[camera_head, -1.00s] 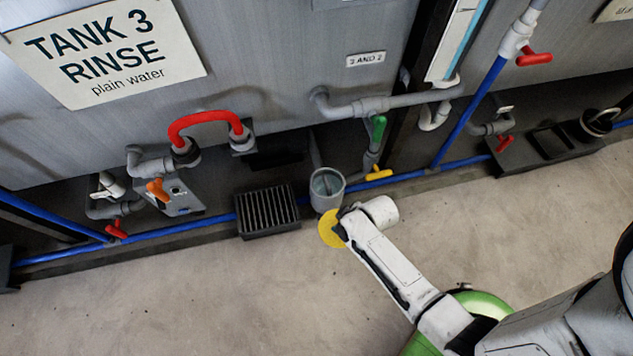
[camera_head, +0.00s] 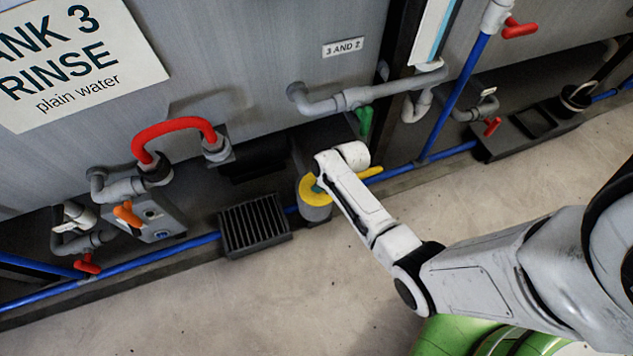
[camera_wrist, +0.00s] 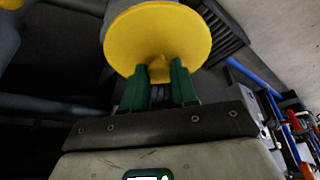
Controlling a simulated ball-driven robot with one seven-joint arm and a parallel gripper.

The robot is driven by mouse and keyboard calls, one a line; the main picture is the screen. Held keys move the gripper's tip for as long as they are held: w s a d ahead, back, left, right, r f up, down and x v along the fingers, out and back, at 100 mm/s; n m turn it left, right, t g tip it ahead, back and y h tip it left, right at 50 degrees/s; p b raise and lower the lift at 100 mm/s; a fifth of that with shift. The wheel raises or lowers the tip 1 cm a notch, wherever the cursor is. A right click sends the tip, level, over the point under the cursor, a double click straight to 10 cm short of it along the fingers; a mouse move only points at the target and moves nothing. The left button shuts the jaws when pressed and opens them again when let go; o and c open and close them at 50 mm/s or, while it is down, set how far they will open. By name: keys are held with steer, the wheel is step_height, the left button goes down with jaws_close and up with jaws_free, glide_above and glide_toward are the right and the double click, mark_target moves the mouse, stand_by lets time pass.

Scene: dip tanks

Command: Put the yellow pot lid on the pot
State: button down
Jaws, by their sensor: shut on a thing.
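The yellow pot lid (camera_head: 306,192) is a flat round disc over the mouth of the grey pot (camera_head: 316,213). In the wrist view the lid (camera_wrist: 150,35) faces me, with part of the pot's grey wall (camera_wrist: 120,6) behind it. The lid hides the pot's mouth, and I cannot tell whether it rests on the rim or hangs just above it. My gripper (camera_wrist: 160,80) is shut on the lid's small yellow knob with its green fingers. In the head view my gripper (camera_head: 318,187) is mostly hidden by my arm.
A black slatted grate (camera_head: 254,225) stands left of the pot. A grey pipe with a green handle (camera_head: 364,122) is behind it to the right, and a yellow handle (camera_head: 371,172) is close by. A blue pipe (camera_head: 180,248) runs along the wall. The floor (camera_head: 230,300) in front is clear.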

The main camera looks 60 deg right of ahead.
steer(key=shift+w+d+b, duration=0.2)
steer(key=shift+w+d, duration=0.2)
steer(key=shift+w, duration=0.25)
steer(key=shift+w+d+b, duration=0.2)
steer(key=shift+w+d, duration=0.2)
steer(key=shift+w, duration=0.2)
steer(key=shift+f+b, duration=0.9)
steer(key=shift+f, duration=0.85)
steer(key=shift+f, duration=0.15)
steer(key=c, duration=0.9)
jaws_free()
